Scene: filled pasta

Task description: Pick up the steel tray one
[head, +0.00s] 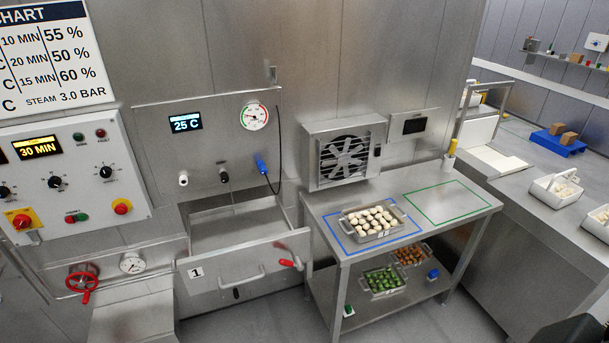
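A steel tray (351,237) filled with pale round pasta pieces sits on the steel table, inside the blue outline. A tray with green pieces (379,293) and a tray with orange-brown pieces (428,257) are on the lower shelf. I cannot read a number on any tray. Neither gripper shows in the head view. A dark shape at the bottom right corner may be part of my arm.
The green outlined area (447,203) on the steel table (345,259) is empty. An open drawer marked 1 (243,274) juts out left of the table. A fan unit (345,157) stands behind the table. White bins (556,192) are on the right counter.

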